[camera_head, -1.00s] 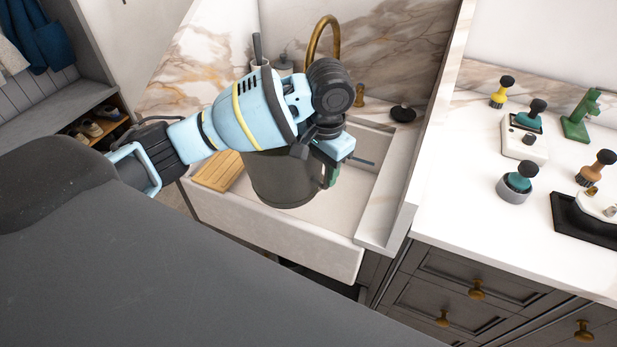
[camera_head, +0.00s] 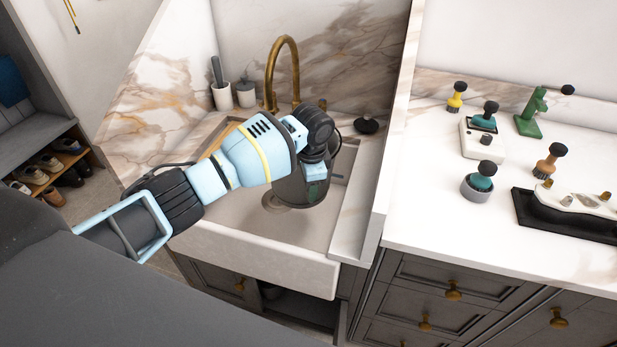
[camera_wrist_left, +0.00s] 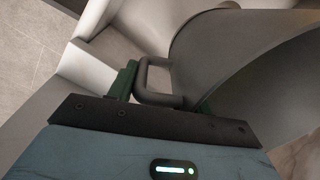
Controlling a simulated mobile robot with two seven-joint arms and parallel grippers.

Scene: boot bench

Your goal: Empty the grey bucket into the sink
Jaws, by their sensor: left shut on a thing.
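The grey bucket (camera_head: 297,192) hangs over the basin of the white sink (camera_head: 255,253), partly hidden behind my left wrist. My left gripper (camera_head: 316,174) is shut on its handle, beside the bucket wall. In the left wrist view the green fingers (camera_wrist_left: 163,92) close around the dark handle (camera_wrist_left: 153,64), and the curved bucket wall (camera_wrist_left: 225,55) fills the upper right. A pale brownish round shape shows by the bucket's lower left. I cannot tell how far the bucket tilts or what it holds. My right gripper is not in view.
A brass tap (camera_head: 271,75) arches behind the bucket. A pot with a brush (camera_head: 221,96) stands at the back left. The white counter (camera_head: 430,215) on the right holds several brushes and a black tray (camera_head: 560,225). A raised edge separates sink and counter.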

